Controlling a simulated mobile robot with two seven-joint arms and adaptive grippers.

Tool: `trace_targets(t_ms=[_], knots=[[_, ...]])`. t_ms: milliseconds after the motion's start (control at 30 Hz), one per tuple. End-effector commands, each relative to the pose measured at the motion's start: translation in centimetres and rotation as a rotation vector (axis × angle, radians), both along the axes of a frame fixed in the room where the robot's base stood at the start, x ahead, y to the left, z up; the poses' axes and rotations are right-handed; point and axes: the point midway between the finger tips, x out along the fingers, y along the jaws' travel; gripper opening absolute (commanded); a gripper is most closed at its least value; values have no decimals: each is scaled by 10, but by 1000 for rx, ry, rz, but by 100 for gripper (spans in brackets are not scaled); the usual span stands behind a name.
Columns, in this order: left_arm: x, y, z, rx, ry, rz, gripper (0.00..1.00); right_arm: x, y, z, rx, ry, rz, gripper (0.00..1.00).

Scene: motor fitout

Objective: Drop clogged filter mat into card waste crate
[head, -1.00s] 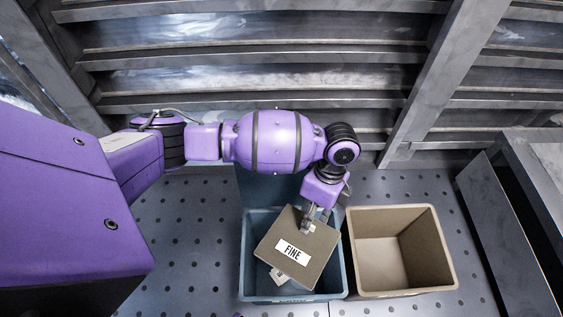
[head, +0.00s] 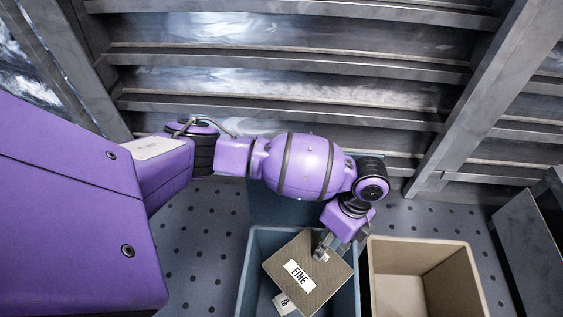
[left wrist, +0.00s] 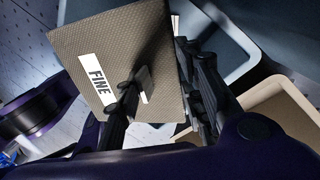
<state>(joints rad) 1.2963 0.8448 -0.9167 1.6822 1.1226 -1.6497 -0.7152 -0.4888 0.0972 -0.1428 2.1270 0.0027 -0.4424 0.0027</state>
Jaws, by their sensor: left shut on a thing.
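The filter mat (head: 322,276) is a flat tan-brown square with a white label reading FINE. My left gripper (head: 323,247) is shut on its edge nearest the back and holds it over the blue crate (head: 243,272). In the left wrist view the mat (left wrist: 140,40) sits between the fingers of the left gripper (left wrist: 160,88), its label facing the camera. A tan, card-coloured crate (head: 476,285) stands just right of the blue one and looks empty. I cannot read a name on either crate. The mat hides much of the blue crate's inside. My right gripper is not in view.
A perforated grey floor (head: 195,245) is clear left of the crates. A dark grey panel (head: 530,255) stands at the right, and a ribbed metal wall (head: 280,60) is behind.

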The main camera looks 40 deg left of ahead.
Motion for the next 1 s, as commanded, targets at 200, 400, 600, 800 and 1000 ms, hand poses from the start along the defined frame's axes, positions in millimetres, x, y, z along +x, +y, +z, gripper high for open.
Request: trace_targets(t_ms=[200, 400, 600, 800, 1000], knots=[[3, -1, 1, -1, -6, -1, 9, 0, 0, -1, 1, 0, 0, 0], [3, -1, 1, -1, -6, -1, 56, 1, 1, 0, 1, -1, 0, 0], [2, -1, 1, -1, -6, -1, 57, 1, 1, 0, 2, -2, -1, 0], [5, -1, 6, -1, -7, -1, 57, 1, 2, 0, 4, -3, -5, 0], [15, -3, 38, -4, -11, -3, 57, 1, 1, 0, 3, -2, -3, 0]])
